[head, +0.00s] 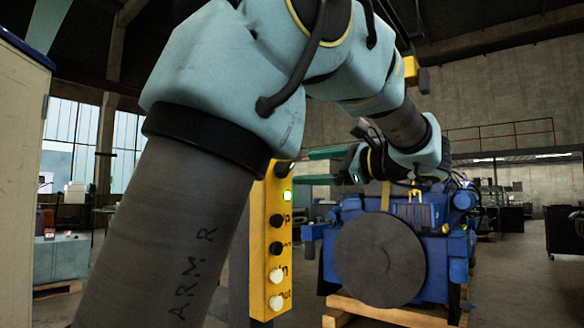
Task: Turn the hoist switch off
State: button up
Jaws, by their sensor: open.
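A yellow control box (267,246) stands upright in the middle of the head view, partly hidden by my arm on its left. Black and white buttons run down the face under the lamp, with lettering too small to read surely. I cannot tell which control is the hoist switch or how the knob is set. My gripper (305,168) is open, its green fingers pointing left towards the knob. The fingertips appear close to the knob; I cannot tell whether they touch.
A blue engine (440,262) with a large dark disc (379,260) rests on a wooden pallet (390,312) behind the box. A pale cabinet (22,190) stands close at the left edge. Open floor (515,275) shows at right.

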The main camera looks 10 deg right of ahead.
jog(key=x, duration=0.5)
jog(key=shift+w+a+p, duration=0.2)
jog(key=shift+a+p, duration=0.05)
jog(key=shift+p, duration=0.1)
jog(key=shift+c, duration=0.3)
jog(key=c, duration=1.3)
